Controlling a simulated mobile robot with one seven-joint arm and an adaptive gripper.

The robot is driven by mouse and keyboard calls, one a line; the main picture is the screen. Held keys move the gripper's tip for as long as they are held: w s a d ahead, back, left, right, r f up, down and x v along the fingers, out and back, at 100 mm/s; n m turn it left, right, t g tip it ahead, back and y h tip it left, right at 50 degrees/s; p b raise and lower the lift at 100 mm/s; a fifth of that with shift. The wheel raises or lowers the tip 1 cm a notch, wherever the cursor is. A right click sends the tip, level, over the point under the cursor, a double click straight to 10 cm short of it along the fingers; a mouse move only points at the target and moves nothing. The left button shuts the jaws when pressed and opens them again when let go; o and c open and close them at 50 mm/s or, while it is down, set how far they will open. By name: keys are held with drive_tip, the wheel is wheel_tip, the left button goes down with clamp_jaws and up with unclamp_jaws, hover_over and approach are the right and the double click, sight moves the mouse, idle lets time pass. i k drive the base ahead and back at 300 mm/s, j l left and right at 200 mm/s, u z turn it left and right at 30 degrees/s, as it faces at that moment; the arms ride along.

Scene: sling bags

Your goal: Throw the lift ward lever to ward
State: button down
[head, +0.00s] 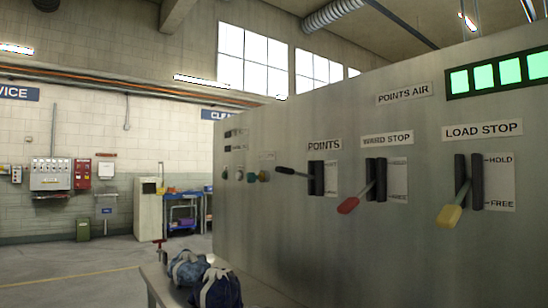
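A large grey panel (400,260) fills the right side and carries three levers in black slotted guides. Under the POINTS label (324,145) is a black-handled lever (291,171) sticking out to the left. Under WARD STOP (387,139) is a red-handled lever (348,204) angled down to the left. Under LOAD STOP (482,131) is a yellow-handled lever (450,215) angled down, beside a plate marked HOLD above and FREE below. I read no label saying "lift ward". The other plates' small text is hard to read. My gripper is not in view.
Green lit windows (497,75) sit above a POINTS AIR label (404,94). Small knobs (252,176) are on the panel's far end. Blue-and-white bags (215,286) rest on a bench at the bottom. Open floor (80,272) lies to the left.

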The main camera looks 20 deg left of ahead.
sight(282, 170)
drive_tip(key=i+j, duration=0.4)
drive_tip(key=j, duration=0.15)
drive_tip(key=i+j, duration=0.45)
